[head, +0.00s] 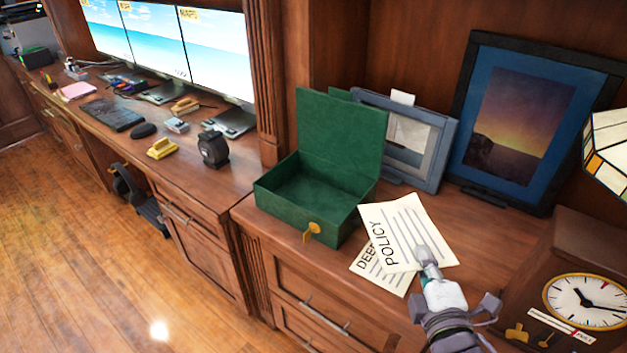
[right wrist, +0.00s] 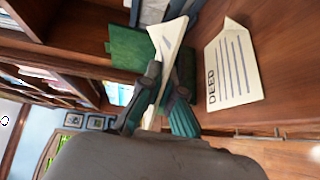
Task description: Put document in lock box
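The green lock box (head: 316,205) stands on the wooden cabinet with its lid raised and its inside empty. A gold key (head: 311,230) is at its front. My right gripper (head: 424,256) is to the right of the box, shut on the POLICY document (head: 408,225), a cream sheet. In the right wrist view this sheet (right wrist: 166,45) stands nearly edge-on between the fingers (right wrist: 166,80). The DEED document (head: 384,277) lies on the cabinet top, partly covered by the POLICY sheet in the head view; it shows clear in the right wrist view (right wrist: 232,70). My left gripper is not in view.
Framed pictures (head: 515,125) lean at the back, right of the box lid. A clock (head: 588,300) and a stained-glass lamp (head: 608,150) stand at the right. A desk with monitors (head: 215,50) and small items is at the left.

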